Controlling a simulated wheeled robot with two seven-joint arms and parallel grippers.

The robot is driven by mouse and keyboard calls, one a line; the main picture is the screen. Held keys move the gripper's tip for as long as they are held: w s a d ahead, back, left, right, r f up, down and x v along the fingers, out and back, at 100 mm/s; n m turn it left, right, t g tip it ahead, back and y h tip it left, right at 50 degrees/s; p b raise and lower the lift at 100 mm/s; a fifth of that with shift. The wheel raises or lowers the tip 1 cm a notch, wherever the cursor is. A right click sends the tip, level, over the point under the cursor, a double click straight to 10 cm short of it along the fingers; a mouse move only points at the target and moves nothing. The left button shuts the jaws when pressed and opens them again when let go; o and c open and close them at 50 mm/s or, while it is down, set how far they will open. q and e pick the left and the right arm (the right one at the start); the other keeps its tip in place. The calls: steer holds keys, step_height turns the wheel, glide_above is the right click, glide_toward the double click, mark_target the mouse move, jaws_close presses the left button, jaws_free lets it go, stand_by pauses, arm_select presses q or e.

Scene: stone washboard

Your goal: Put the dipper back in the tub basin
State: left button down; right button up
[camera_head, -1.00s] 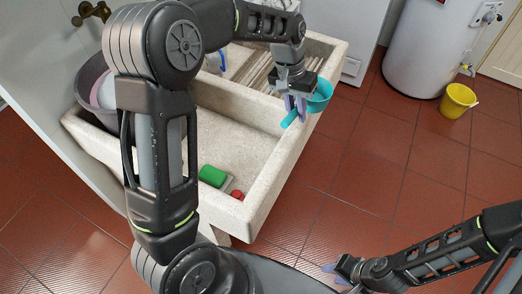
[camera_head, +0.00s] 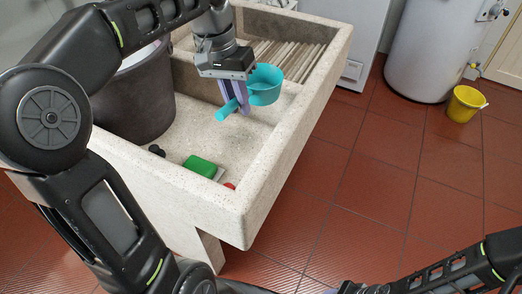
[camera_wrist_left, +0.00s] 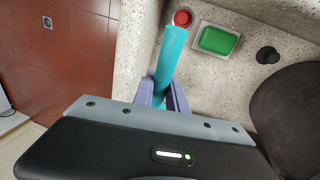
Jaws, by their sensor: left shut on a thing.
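The cyan dipper (camera_head: 265,84) is in my left gripper (camera_head: 234,98), which is shut on its handle. It is held above the tub basin (camera_head: 225,205) of the stone washboard unit, with the cup to the right and the handle angled down to the left. In the left wrist view the handle (camera_wrist_left: 169,58) runs up from between the purple fingers (camera_wrist_left: 163,92); the cup is hidden there. My right gripper (camera_head: 360,288) is only partly in view at the bottom edge, and its fingers do not show clearly.
A green soap block (camera_head: 200,166), a red item (camera_head: 229,186) and a dark stopper (camera_head: 156,150) lie in the basin. A dark bucket (camera_head: 135,100) stands at its left. The ribbed washboard (camera_head: 290,58) is behind. A yellow bucket (camera_head: 464,104) stands on the floor.

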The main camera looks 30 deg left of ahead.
arm_select(q)
steer(key=shift+r, duration=0.1)
steer(key=a+b+x, duration=0.2)
steer(key=x, duration=1.1)
steer(key=shift+s+a+f, duration=0.35)
steer(key=shift+f, duration=0.15)
steer(key=shift+a+b+x, duration=0.2)
steer(key=shift+b+x, duration=0.05)
steer(key=shift+x, duration=0.8)
steer(key=shift+a+b+x, duration=0.2)
steer(key=shift+a+x, duration=0.05)
steer(key=shift+x, duration=0.85)
steer(key=shift+s+f, duration=0.1)
steer(key=shift+f, duration=0.15)
steer(key=c, duration=1.3)
jaws_free()
steer(key=shift+c, duration=0.2)
